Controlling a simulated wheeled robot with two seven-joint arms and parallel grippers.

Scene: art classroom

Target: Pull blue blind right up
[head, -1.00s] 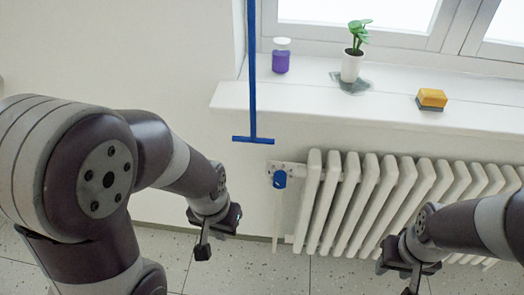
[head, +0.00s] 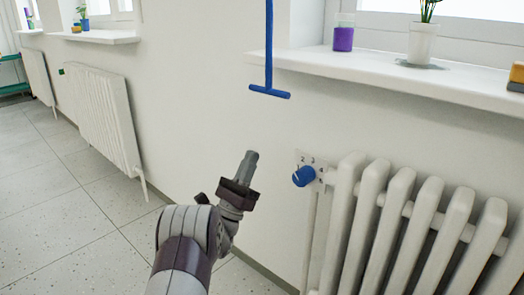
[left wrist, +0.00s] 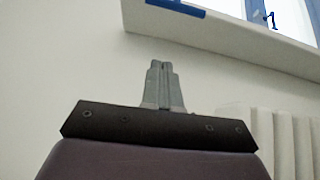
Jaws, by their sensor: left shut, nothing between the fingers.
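The blue blind pull (head: 269,45) hangs down the wall left of the window, ending in a horizontal crossbar handle (head: 269,91). In the left wrist view, a blue bar (left wrist: 176,6) shows at the top edge, in front of the sill. My left gripper (head: 251,156) is below and slightly left of the handle in the head view, pointing up, apart from it. Its fingers (left wrist: 160,66) are shut with nothing between them. The blind itself is not in view. My right gripper is not in view.
A white windowsill (head: 400,80) juts out at right, with a purple jar (head: 343,38), a potted plant (head: 422,44) and a yellow sponge (head: 517,74) on it. Below stands a white radiator (head: 400,230) with a blue knob (head: 303,176). Floor is clear at left.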

